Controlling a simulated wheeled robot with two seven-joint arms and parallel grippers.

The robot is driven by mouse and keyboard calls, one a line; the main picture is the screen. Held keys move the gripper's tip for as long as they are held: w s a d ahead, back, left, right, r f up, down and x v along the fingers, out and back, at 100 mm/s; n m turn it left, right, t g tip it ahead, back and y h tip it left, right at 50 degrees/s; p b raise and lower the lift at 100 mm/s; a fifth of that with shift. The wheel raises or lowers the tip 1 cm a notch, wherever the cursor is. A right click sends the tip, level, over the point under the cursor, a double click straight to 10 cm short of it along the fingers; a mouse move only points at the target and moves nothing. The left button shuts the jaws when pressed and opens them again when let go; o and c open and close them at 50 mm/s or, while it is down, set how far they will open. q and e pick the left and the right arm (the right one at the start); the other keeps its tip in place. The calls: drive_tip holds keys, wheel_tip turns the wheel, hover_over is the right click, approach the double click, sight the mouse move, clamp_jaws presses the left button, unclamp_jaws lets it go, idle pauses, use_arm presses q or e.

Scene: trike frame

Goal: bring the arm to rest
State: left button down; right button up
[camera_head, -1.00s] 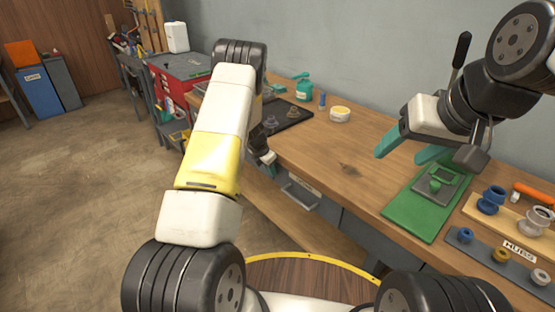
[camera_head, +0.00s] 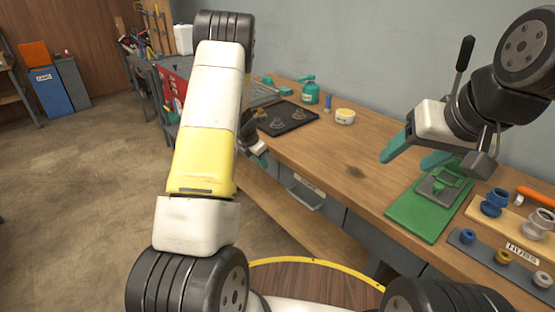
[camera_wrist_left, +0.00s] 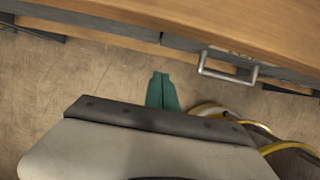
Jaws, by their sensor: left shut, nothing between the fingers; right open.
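My left arm (camera_head: 205,130) rises from the lower left of the head view and bends down behind its own link. My left gripper (camera_head: 262,162) hangs just off the bench's front edge, partly hidden by the arm. In the left wrist view its teal fingers (camera_wrist_left: 162,92) are together with nothing between them, above the floor beside the drawer handle (camera_wrist_left: 228,68). My right gripper (camera_head: 420,157) is open and empty, its teal fingers spread above the bench near a green board.
The wooden bench (camera_head: 340,165) runs along the wall. On it are a dark tray (camera_head: 290,118) with parts, a teal bottle (camera_head: 311,94), a cream tub (camera_head: 344,116), the green board (camera_head: 415,214) with a fixture, and a hubs rack (camera_head: 500,258). Open floor (camera_head: 80,200) lies left.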

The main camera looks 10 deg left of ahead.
use_arm(q)
drive_tip(key=s+d+r+m, duration=0.2)
drive_tip(key=s+r+m, duration=0.3)
drive_tip(key=r, duration=0.4)
drive_tip(key=s+d+r+m+t+h, duration=0.1)
drive_tip(key=s+d+r+m, duration=0.3)
drive_tip(key=r, duration=0.5)
drive_tip(key=s+d+r+m, duration=0.1)
drive_tip(key=s+r+m, duration=0.45)
drive_tip(key=r, duration=0.25)
drive_tip(key=s+r+m+t, duration=0.1)
drive_tip(key=s+r+m, duration=0.2)
drive_tip(key=s+m, duration=0.4)
drive_tip(key=s+r+m+y, duration=0.1)
drive_tip(key=s+r+m, duration=0.2)
drive_tip(key=s+m, duration=0.4)
drive_tip(key=s, duration=0.7)
drive_tip(key=shift+s+d+r+t+y, duration=0.3)
drive_tip(key=shift+d+r+t, duration=0.1)
drive_tip(key=shift+m, duration=0.25)
